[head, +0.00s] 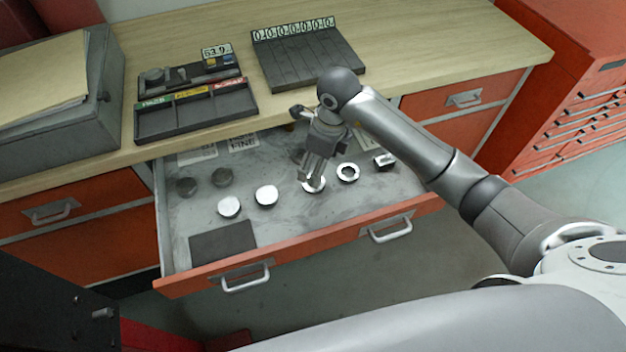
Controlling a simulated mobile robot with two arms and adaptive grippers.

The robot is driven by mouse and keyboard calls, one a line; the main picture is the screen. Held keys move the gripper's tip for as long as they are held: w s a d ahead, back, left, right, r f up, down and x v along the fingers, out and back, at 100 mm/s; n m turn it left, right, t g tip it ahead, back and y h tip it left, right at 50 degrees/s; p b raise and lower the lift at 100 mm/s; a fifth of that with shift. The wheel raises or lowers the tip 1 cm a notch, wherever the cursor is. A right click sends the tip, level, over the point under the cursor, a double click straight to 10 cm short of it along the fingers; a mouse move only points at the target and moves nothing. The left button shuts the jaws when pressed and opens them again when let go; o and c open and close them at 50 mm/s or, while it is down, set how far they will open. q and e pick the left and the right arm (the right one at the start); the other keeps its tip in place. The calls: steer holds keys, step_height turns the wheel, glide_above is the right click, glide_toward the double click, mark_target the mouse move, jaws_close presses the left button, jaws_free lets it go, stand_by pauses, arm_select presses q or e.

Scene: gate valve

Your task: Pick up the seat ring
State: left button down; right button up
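An open drawer (200,237) under the bench holds small round metal parts. A ring with a dark hole (340,178) lies at the right of the row. A bright round part (314,188) lies left of it, partly hidden by my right gripper (313,179). I cannot tell which of these is the seat ring. My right gripper points down with its fingertips at or just above the bright part. Whether it touches or grips the part cannot be seen. My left gripper is not in view.
A notched part (385,160) lies to the right. A dark pad (222,243) lies at the front left. A divided tray (195,112) and a slotted rack (305,62) stand on the bench.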

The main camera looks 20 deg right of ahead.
mark_target(306, 189)
step_height(306, 189, down, 3)
steer(key=shift+w+a+r, duration=0.15)
steer(key=shift+f+p, duration=0.35)
steer(key=shift+p, duration=0.05)
steer(key=f, duration=0.2)
steer(key=f+p, duration=0.1)
steer(key=shift+w+a+f, duration=0.1)
steer(key=shift+w+f, duration=0.25)
steer(key=shift+f, duration=0.35)
steer(key=c, duration=1.2)
